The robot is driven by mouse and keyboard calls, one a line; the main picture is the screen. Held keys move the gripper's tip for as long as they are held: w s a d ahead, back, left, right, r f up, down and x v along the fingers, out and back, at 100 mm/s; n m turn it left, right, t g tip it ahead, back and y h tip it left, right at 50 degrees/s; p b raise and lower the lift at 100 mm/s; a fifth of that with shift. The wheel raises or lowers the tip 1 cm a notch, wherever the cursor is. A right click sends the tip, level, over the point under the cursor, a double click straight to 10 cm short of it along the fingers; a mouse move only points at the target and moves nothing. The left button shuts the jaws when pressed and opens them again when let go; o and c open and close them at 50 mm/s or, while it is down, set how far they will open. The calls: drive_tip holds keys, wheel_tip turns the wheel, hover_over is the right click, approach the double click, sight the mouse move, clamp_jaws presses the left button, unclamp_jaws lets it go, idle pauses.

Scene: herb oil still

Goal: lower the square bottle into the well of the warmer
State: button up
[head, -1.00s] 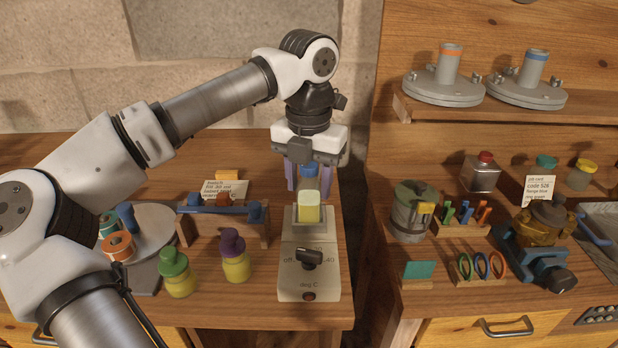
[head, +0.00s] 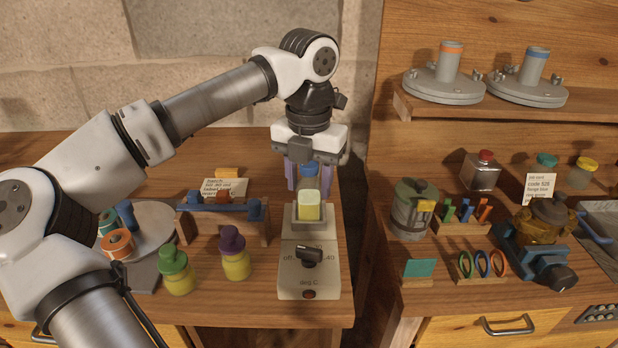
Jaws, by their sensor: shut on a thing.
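The square bottle (head: 309,206) has a blue cap and yellow contents and stands upright in the head view. My gripper (head: 308,178) points straight down, with its pale purple fingers on either side of the bottle's upper part, shut on it. The warmer (head: 309,275) is a pale box with a black dial, beneath and in front of the bottle. Its grey square well (head: 309,227) surrounds the bottle's lower end in the picture. I cannot tell how deep the bottle sits or whether it touches the bottom.
Left of the warmer stand a purple-capped bottle (head: 234,253) and a green-capped bottle (head: 176,270). A wooden rack with a blue bar (head: 222,208) stands behind them. The bench's right edge and a gap lie just right of the warmer. A second bench holds a metal pot (head: 411,212).

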drive_tip(key=shift+f, duration=0.3)
drive_tip(key=o, duration=1.2)
drive_tip(key=shift+c, duration=0.2)
drive_tip(key=shift+r, duration=0.1)
drive_tip(key=shift+c, duration=0.4)
drive_tip(key=shift+r+p, duration=2.35)
drive_tip(key=shift+r, duration=1.15)
drive_tip(key=shift+f, duration=0.1)
